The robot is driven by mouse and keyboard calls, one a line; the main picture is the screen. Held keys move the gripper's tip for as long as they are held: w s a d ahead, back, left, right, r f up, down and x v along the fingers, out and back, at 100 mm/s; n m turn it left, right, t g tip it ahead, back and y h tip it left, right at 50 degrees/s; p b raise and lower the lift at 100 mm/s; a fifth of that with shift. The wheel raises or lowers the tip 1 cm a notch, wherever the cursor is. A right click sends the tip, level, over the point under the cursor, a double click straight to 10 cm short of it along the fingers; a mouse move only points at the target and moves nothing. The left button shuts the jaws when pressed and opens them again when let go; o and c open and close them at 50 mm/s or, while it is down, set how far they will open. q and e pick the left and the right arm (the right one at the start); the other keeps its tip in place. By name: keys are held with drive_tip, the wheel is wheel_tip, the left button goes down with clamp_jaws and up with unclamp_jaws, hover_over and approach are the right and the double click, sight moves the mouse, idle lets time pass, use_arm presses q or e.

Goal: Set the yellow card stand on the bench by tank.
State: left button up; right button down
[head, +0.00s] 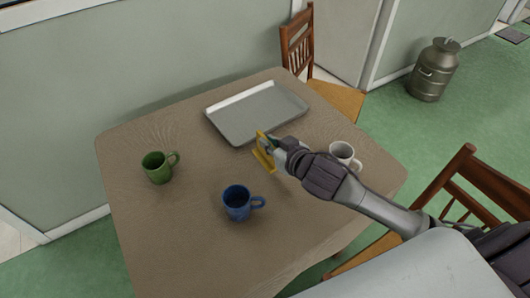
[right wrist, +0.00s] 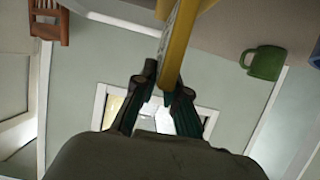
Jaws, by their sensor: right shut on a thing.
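The yellow card stand (head: 263,156) is at the middle of the table, at the end of my right arm. My right gripper (head: 270,146) is shut on it. In the right wrist view the yellow stand (right wrist: 178,45) sits between the two dark fingertips (right wrist: 168,88) of my right gripper. Whether the stand touches the table is hard to tell. My left gripper is not in view. I see no bench or tank that I can be sure of.
The brown table (head: 180,240) bears a grey metal tray (head: 250,128), a green mug (head: 157,168), a blue mug (head: 237,203) and a white mug (head: 342,152). Wooden chairs (head: 297,42) stand behind and at right (head: 470,185). A metal milk can (head: 435,70) stands on the green floor.

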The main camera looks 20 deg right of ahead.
sight(266, 159)
drive_tip(key=shift+w+a+f, duration=0.4)
drive_tip(key=shift+w, duration=0.1)
drive_tip(key=shift+f, duration=2)
drive_tip(key=shift+f, duration=0.15)
drive_tip(key=c, duration=1.2)
unclamp_jaws()
